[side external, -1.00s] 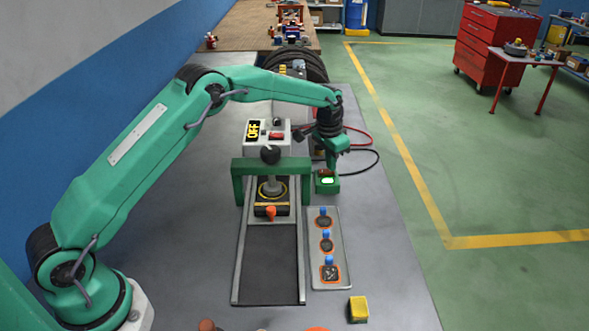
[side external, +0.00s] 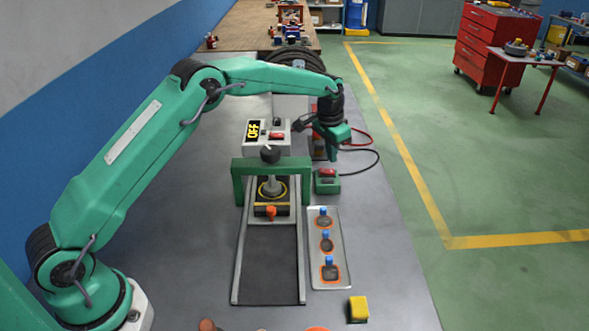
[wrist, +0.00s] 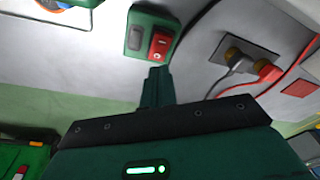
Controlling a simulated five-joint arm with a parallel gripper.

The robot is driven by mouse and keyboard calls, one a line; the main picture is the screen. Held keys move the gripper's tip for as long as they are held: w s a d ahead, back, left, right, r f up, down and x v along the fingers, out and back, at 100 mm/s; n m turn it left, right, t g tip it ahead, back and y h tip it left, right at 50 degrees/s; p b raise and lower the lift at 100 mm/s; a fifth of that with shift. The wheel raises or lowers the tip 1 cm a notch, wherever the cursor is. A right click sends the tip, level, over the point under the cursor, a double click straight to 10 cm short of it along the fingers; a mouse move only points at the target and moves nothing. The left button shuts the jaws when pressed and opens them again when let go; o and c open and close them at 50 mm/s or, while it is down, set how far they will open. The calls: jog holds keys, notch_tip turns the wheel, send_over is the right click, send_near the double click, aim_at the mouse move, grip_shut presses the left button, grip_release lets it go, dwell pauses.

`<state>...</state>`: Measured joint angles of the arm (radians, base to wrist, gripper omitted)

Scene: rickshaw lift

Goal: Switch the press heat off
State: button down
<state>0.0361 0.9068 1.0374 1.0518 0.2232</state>
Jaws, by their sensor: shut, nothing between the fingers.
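A small green switch box (side external: 327,187) sits on the bench right of the green press frame (side external: 237,182). Its top shows a red rocker (side external: 327,173), which also shows in the wrist view (wrist: 160,46). In the wrist view, my shut, empty fingers (wrist: 155,84) point toward the box.
Red and black cables (side external: 365,152) loop right of my gripper, with plugs in the wrist view (wrist: 240,65). A plate (side external: 322,225) with several blue-knobbed pieces lies nearer the camera. A yellow block (side external: 358,309) sits at the front. The bench's right strip is clear.

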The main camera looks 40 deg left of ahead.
aim_at(330, 171)
notch_tip(330, 171, up, 4)
jog(key=shift+f, duration=0.1)
dwell(0.5)
jog(key=s+a+r+n+t, duration=0.1)
jog(key=s+a+r+t, duration=0.1)
jog(key=s+r, duration=1.55)
jog(key=s+f+n+t, duration=0.1)
jog(key=s+f, duration=0.1)
jog(key=s, duration=1)
jog(key=s+f+n+t, duration=0.1)
jog(key=s+f, duration=0.1)
jog(key=s, duration=1)
jog(key=shift+s+a+f, duration=0.15)
jog(key=shift+f, duration=0.1)
